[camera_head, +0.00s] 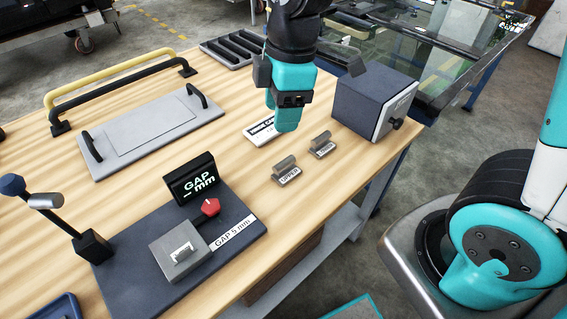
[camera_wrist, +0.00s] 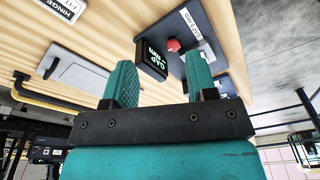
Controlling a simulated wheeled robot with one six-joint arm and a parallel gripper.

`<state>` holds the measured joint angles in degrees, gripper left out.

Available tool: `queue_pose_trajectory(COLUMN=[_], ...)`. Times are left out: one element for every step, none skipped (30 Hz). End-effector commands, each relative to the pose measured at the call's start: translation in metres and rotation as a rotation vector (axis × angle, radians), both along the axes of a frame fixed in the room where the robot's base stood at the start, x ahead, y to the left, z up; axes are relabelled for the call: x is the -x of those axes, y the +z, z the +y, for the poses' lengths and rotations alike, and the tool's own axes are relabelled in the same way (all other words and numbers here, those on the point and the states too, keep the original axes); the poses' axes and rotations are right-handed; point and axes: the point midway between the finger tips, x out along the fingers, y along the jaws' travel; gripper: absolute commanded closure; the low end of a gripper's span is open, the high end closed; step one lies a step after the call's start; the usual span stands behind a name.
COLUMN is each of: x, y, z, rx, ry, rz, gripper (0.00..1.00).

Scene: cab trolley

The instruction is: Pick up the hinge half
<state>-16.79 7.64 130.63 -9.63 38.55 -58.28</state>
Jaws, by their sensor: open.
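Two small grey hinge halves lie on the wooden table in the head view. The nearer one (camera_head: 286,168) has a label that seems to read UPPER, and the other (camera_head: 321,142) lies just behind it to the right with a label too small to read surely. My gripper (camera_head: 286,126) is above the table, up and to the left of both halves and apart from them. In the wrist view its two teal fingers (camera_wrist: 160,65) are spread with nothing between them. Neither loose hinge half shows in the wrist view.
A dark fixture base (camera_head: 130,255) with a GAP display (camera_head: 190,178) and red knob (camera_head: 209,204) stands front left. A dark box (camera_head: 368,100) stands right of the gripper. A white sign (camera_head: 262,131) lies below it. Handles and a grey panel (camera_head: 150,125) lie left.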

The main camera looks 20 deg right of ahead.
Motion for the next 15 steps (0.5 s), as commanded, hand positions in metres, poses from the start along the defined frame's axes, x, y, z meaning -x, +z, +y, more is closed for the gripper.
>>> queue_pose_trajectory(x=[-0.015,-0.023,-0.032,-0.038,-0.042,-0.048,-0.051,-0.053,-0.056,-0.057,-0.058,-0.058,-0.058,-0.058,-0.057], y=[-0.008,-0.013,-0.019,-0.024,-0.028,-0.032,-0.035,-0.037,-0.041,-0.044,-0.048,-0.053,-0.059,-0.065,-0.073], z=[-0.004,-0.006,-0.009,-0.011,-0.013,-0.015,-0.016,-0.017,-0.017,-0.017,-0.018,-0.018,-0.018,-0.018,-0.018], rx=[0.034,0.05,0.071,0.086,0.098,0.112,0.119,0.127,0.134,0.137,0.139,0.141,0.141,0.141,0.141], ry=[0.093,0.152,0.221,0.267,0.31,0.357,0.387,0.41,0.435,0.448,0.457,0.465,0.467,0.467,0.467], rz=[-0.004,-0.01,-0.015,-0.018,-0.019,-0.021,-0.021,-0.021,-0.022,-0.021,-0.021,-0.02,-0.019,-0.018,-0.017], gripper=[0.48,0.48,0.48,0.48,0.48,0.48,0.48,0.48,0.48,0.48,0.48,0.48,0.48,0.48,0.48])
